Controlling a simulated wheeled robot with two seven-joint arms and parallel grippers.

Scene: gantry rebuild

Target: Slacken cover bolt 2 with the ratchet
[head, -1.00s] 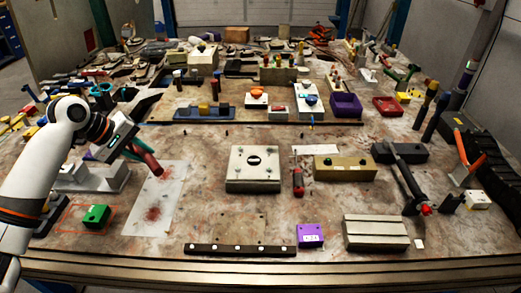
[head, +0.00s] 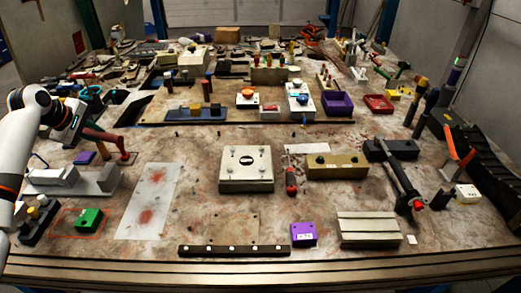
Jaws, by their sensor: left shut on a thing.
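The cover (head: 247,176) is a pale square plate on a block in the middle of the bench. It has a dark oval opening and small bolts near its corners; no bolt number is legible. My left gripper (head: 85,131) is at the left of the bench, well away from the cover. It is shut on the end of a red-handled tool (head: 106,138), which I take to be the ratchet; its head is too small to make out. The tool slants down to the right, by a small brown stand (head: 122,158); I cannot tell whether they touch. My right gripper is out of view.
A red screwdriver-like tool (head: 291,182) is just right of the cover, near an olive block (head: 337,172). Grey blocks (head: 75,181) and a green box (head: 89,220) lie at left. A stained white sheet (head: 150,200) lies flat between these and the cover.

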